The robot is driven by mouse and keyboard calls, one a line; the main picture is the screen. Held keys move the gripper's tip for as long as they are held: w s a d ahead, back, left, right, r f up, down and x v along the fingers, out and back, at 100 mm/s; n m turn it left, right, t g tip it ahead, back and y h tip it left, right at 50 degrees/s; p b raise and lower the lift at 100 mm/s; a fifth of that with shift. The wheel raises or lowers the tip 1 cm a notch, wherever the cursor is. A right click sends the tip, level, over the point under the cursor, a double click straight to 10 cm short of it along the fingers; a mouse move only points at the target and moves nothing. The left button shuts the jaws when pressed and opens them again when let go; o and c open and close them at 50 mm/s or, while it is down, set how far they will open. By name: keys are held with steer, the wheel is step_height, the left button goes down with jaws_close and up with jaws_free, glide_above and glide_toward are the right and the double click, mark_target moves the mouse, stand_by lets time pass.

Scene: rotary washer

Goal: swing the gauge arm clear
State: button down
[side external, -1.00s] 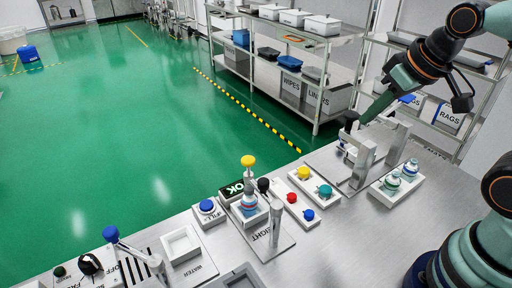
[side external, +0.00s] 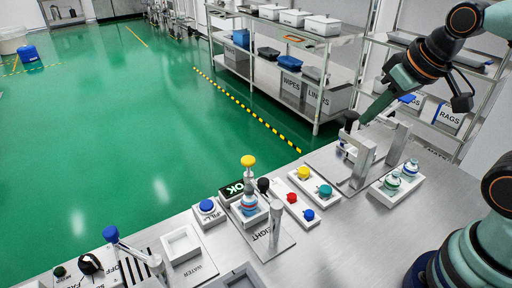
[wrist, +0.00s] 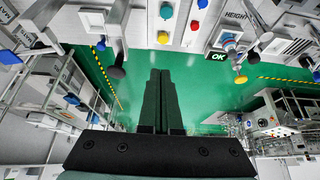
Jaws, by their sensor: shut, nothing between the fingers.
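In the wrist view the yellow top (wrist: 240,80) and black knob (wrist: 252,57) show at upper right. My gripper (wrist: 161,72) is shut and empty, well apart from the gauge. In the side view it is at the back right.
A two-post grey frame (side external: 361,160) stands by my gripper, with a black knob (side external: 350,116) close to it. A tray (side external: 376,195) with two bottles is to its right. Coloured knobs (side external: 303,173) sit between frame and gauge. A lit OK display (side external: 233,189) adjoins the gauge.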

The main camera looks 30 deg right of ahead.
stand_by(0.3)
steer(key=c, duration=0.9)
jaws_free()
steer(key=shift+w+a, duration=0.1)
steer(key=shift+o, duration=1.2)
steer(key=w+a+r+m+g, duration=0.1)
steer(key=w+a+r+g, duration=0.1)
steer(key=a, duration=0.7)
steer(key=shift+w+r+g+y, duration=0.4)
steer(key=shift+w+g, duration=0.1)
steer(key=shift+w, duration=0.55)
steer(key=m+g, duration=0.2)
steer(key=g, duration=0.1)
glide_above(263, 181)
steer(key=shift+h, duration=0.4)
step_height(263, 181, down, 13)
steer(key=shift+d+r, duration=0.1)
jaws_close()
